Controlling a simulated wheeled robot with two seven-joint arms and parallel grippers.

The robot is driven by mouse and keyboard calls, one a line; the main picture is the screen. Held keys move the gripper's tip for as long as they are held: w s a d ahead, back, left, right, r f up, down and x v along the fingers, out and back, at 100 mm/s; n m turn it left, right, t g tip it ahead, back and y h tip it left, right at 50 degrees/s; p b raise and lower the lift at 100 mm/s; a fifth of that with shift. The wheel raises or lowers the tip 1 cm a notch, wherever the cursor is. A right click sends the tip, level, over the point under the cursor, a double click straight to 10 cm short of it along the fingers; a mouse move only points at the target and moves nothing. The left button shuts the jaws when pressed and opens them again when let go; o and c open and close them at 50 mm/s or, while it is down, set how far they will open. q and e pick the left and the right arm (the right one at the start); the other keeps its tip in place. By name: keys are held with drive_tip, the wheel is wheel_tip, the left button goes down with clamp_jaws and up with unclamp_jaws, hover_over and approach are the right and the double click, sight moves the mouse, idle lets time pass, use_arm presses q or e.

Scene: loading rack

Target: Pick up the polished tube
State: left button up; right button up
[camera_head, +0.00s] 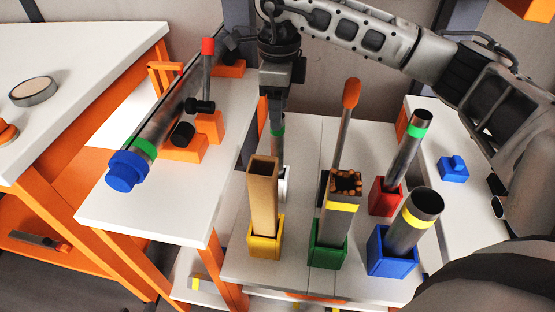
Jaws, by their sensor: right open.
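Several shiny metal tubes show, and I cannot tell for sure which one the task means. One with a green band (408,150) leans in a red holder (384,197). A wider one with a yellow band (408,236) stands tilted in a blue holder (391,262). A long one with a green band and blue end (168,122) lies on the left bench's supports. My right gripper (277,108) is open, pointing down behind the tan square tube (263,190). A narrow piece with a green band (278,128) shows at its fingertips; whether they touch is unclear. My left gripper is out of view.
The tan tube stands in a yellow holder (266,240). A blue block (453,170) lies at right. A red-topped lever (207,70) rises by the long tube.

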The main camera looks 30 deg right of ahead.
sight(277, 138)
wheel_tip(277, 138, down, 5)
drive_tip(key=shift+w+a+r, duration=0.1)
clamp_jaws()
drive_tip(key=shift+r, duration=0.15)
